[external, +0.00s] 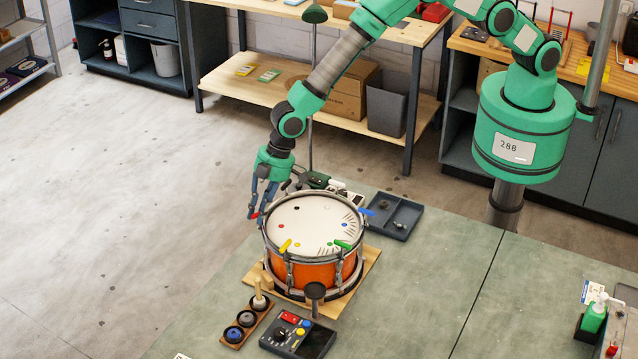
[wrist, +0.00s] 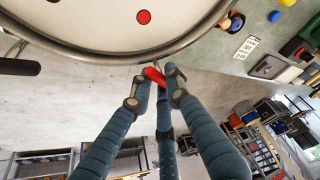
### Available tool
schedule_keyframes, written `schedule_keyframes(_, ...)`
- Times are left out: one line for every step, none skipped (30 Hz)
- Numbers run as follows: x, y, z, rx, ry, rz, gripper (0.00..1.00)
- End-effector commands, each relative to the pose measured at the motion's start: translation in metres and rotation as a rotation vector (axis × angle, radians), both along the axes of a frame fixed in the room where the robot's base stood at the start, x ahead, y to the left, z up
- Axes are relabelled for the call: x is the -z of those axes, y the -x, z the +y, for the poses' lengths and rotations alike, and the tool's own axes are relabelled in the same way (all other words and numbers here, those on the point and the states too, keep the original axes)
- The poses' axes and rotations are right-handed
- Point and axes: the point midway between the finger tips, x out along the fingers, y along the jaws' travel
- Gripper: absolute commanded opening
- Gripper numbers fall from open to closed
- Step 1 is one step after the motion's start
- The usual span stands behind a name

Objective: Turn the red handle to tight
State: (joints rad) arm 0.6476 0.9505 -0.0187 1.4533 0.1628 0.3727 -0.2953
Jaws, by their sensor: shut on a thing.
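The drum (external: 302,274) has an orange shell and a white head with coloured dots. It stands on a wooden board on the bench. The red handle (external: 255,215) sticks out at the left of its rim. It also shows in the wrist view (wrist: 154,76), beside the rim near a red dot on the head. My gripper (external: 257,205) reaches down there with its blue-grey fingers closed around the red handle. In the wrist view the fingers (wrist: 156,88) partly cover the handle. How tight it is cannot be read.
A blue handle (external: 368,212), a yellow handle (external: 285,246) and a green handle (external: 343,244) also sit around the rim. A dark tray (external: 396,216) lies behind right. A wooden holder with dark cups (external: 240,328) and a control box (external: 298,337) stand in front. The bench's right is largely clear.

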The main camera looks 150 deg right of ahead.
Motion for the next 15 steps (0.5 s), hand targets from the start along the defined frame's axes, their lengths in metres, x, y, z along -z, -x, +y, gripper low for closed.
schedule_keyframes(-0.0019,-0.0012,0.0000,0.012,0.002,-0.001,0.00)
schedule_keyframes(-0.0016,-0.0010,0.0001,0.021,0.002,-0.001,0.00)
schedule_keyframes(-0.0013,-0.0008,0.0001,0.030,0.001,-0.002,0.00)
schedule_keyframes(-0.0013,-0.0007,0.0001,0.037,0.002,-0.001,0.00)
schedule_keyframes(-0.0012,-0.0007,0.0000,0.043,0.001,-0.002,0.00)
schedule_keyframes(-0.0013,-0.0007,0.0000,0.050,0.001,-0.002,0.00)
schedule_keyframes(-0.0013,-0.0006,-0.0001,0.054,0.001,-0.002,0.00)
schedule_keyframes(-0.0013,-0.0005,-0.0002,0.057,0.001,-0.002,0.00)
schedule_keyframes(-0.0013,-0.0006,-0.0003,0.060,0.002,-0.001,0.00)
schedule_keyframes(-0.0013,-0.0005,-0.0004,0.062,0.001,-0.002,0.00)
schedule_keyframes(-0.0013,-0.0005,-0.0004,0.063,0.002,-0.001,0.00)
schedule_keyframes(-0.0013,-0.0005,-0.0004,0.065,0.001,-0.002,0.00)
schedule_keyframes(-0.0013,-0.0005,-0.0004,0.066,0.001,-0.002,0.00)
schedule_keyframes(-0.0013,-0.0005,-0.0004,0.066,0.001,-0.002,0.00)
schedule_keyframes(-0.0013,-0.0005,-0.0005,0.066,0.001,-0.002,0.00)
